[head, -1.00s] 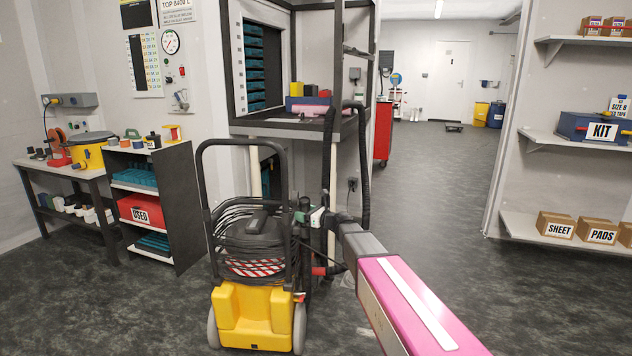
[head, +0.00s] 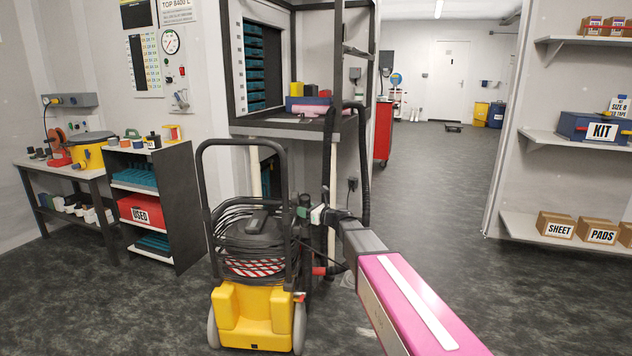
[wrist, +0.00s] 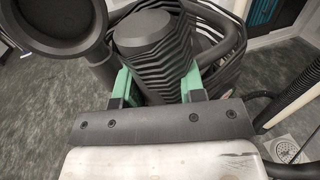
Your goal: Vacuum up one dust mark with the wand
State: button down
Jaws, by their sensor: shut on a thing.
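My gripper (head: 318,215) is at the end of my pink arm, just right of the yellow and black vacuum machine (head: 252,315). In the wrist view its green-padded fingers (wrist: 157,82) are closed on both sides of a black ribbed grip, which I take to be the wand's handle (wrist: 153,45). A black hose (head: 364,165) loops up and down beside it. The wand's lower end is hidden behind the vacuum and my arm. A faint pale patch shows on the floor by my arm; I cannot tell whether it is a dust mark.
A bench frame (head: 290,130) with a shelf stands behind the vacuum. A dark rack (head: 185,205) and a side table (head: 75,172) are at left. Wall shelves (head: 545,225) with boxes are at right. A round floor drain (wrist: 287,149) shows in the wrist view. The aisle floor behind is open.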

aim_at(304, 197)
jog(key=shift+r, duration=1.8)
jog(key=shift+r, duration=0.85)
jog(key=shift+a+r, duration=0.1)
jog(key=shift+r, duration=0.5)
